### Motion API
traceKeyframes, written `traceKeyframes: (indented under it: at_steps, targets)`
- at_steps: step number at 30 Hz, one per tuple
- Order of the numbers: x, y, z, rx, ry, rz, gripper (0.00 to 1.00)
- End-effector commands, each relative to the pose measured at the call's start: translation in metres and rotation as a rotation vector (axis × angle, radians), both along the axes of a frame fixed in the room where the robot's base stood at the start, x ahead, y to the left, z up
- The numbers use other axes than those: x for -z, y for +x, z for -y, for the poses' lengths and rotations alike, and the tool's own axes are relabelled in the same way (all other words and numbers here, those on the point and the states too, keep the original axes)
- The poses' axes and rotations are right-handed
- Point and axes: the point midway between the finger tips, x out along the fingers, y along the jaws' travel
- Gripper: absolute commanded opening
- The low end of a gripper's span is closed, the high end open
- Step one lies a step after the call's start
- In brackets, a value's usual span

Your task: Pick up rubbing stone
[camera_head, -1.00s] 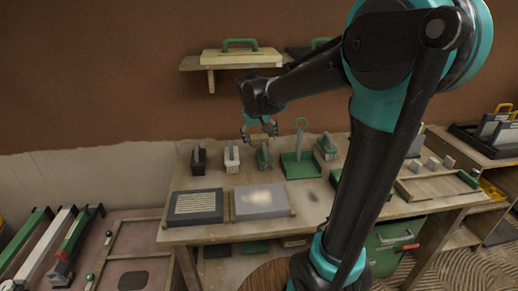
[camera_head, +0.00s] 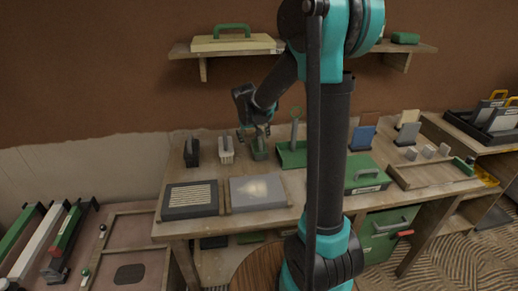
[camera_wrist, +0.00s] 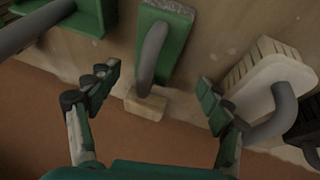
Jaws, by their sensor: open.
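The rubbing stone appears to be the green block with a grey arched handle (camera_head: 259,153), though its underside is hidden. It stands on the workbench, right of a white-bodied brush (camera_head: 226,156). My gripper (camera_head: 254,136) is just above it. In the wrist view, the green block (camera_wrist: 180,45) lies between and beyond my open fingers (camera_wrist: 159,80), with its handle in the gap. Neither finger visibly touches it. A small tan wooden block (camera_wrist: 146,106) sits at its near end.
A black brush (camera_head: 191,152) stands farther left, and a green tray (camera_head: 291,158) is close on the right. The white-bodied brush (camera_wrist: 268,75) is near my right finger in the wrist view. Two flat panels, one grey (camera_head: 257,205), lie in front. A shelf (camera_head: 191,52) hangs above.

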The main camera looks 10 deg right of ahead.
Motion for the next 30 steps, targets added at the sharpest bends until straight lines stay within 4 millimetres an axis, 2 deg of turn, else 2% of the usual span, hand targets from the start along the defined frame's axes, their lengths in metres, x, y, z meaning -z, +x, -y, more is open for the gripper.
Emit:
traceKeyframes:
  at_steps: [5, 15, 25, 30]
  targets:
    - [0.008, 0.005, 0.003, 0.000, 0.000, 0.000, 0.79]
    - [0.041, 0.025, 0.014, 0.000, 0.000, 0.000, 0.79]
    - [0.047, 0.027, 0.015, -0.001, 0.000, 0.000, 0.79]
    - [0.046, 0.027, 0.015, -0.001, 0.000, 0.000, 0.59]
